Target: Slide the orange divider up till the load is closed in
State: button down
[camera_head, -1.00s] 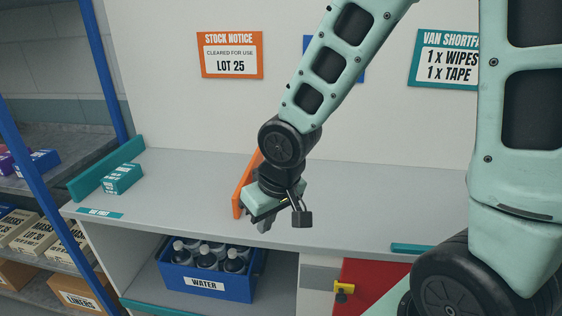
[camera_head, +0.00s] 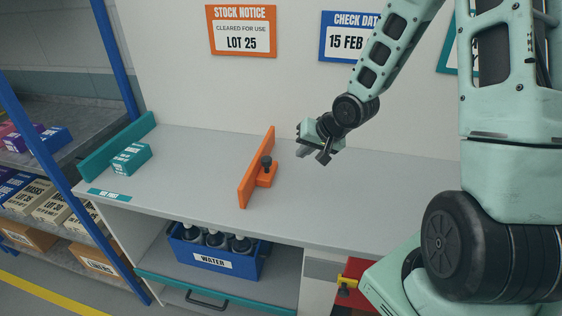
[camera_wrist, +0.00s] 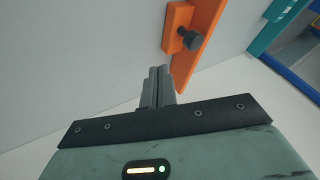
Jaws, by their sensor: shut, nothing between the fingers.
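The orange divider (camera_head: 257,166) stands upright across the grey shelf top, with an orange foot and a dark knob (camera_head: 266,162) on its right side. The load, a teal box (camera_head: 131,158), sits at the left end of the shelf beside a teal end wall (camera_head: 118,144). A wide bare gap lies between box and divider. My gripper (camera_head: 326,157) is shut and empty, above the shelf to the right of the divider and apart from it. In the wrist view the shut fingers (camera_wrist: 158,86) point toward the divider (camera_wrist: 203,35) and its knob (camera_wrist: 190,40), without clear contact.
A blue crate of bottles marked water (camera_head: 214,252) stands in the bay below the shelf top. A blue-posted rack (camera_head: 60,150) with boxes is at the left. The shelf top (camera_head: 390,185) right of the divider is clear.

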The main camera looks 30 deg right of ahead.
aim_at(266, 162)
jog(key=x, duration=0.5)
jog(key=shift+w+a+f, duration=0.1)
jog(key=shift+a+f, duration=0.1)
jog(key=shift+f, duration=0.05)
jog(key=shift+w+a+r+p, duration=0.15)
jog(key=shift+w+a, duration=0.15)
jog(key=shift+a, duration=0.15)
jog(key=shift+w+a+r+p, duration=0.15)
jog(key=shift+w+a, duration=0.1)
jog(key=shift+a, duration=0.25)
jog(key=shift+w+a+f, duration=0.2)
jog(key=shift+w+a, duration=0.3)
jog(key=shift+a, duration=0.05)
